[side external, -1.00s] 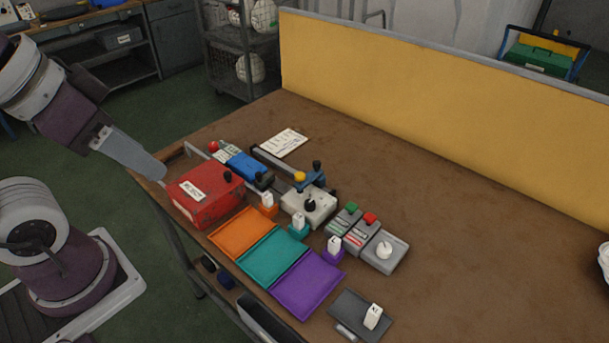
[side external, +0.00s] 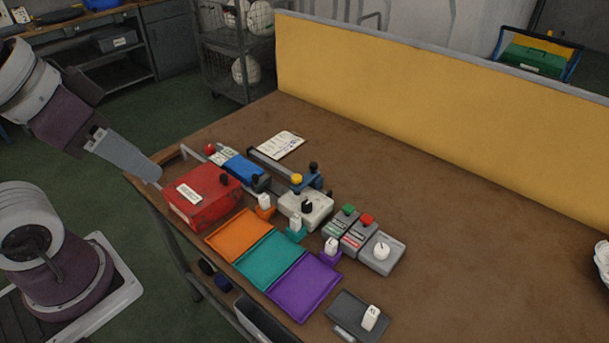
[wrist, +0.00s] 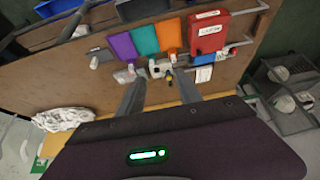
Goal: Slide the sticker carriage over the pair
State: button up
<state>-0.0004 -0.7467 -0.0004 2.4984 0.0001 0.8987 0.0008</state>
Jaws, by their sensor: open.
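A blue carriage-like block (side external: 308,181) with a yellow knob and a dark knob sits on a dark rail behind the white box; I take it for the sticker carriage. The yellow knob also shows in the wrist view (wrist: 168,78). A second blue block (side external: 243,168) lies behind the red box. I cannot make out a clear pair of socks. My gripper (side external: 158,176) is at the table's left edge, beside the red box and apart from the blue carriage. In the wrist view my gripper (wrist: 160,80) has its two fingers spread with nothing held between them.
A red box (side external: 203,195), orange (side external: 239,233), teal (side external: 270,259) and purple (side external: 302,287) trays line the front edge. A white box (side external: 305,208) with a black knob and grey button units (side external: 357,238) stand behind. A yellow panel (side external: 430,110) closes the back.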

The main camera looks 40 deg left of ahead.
jog(key=w+m, duration=0.1)
jog(key=w, duration=1.3)
jog(key=m+g, duration=0.1)
send_over(313, 164)
jog(key=s, duration=0.6)
notch_tip(313, 164, down, 14)
jog(key=shift+m+h, duration=0.3)
jog(key=shift+h, duration=0.2)
jog(key=x, duration=0.7)
jog(key=w+a+x, duration=0.1)
jog(key=x, duration=0.3)
jog(key=shift+f, duration=0.1)
grip_shut()
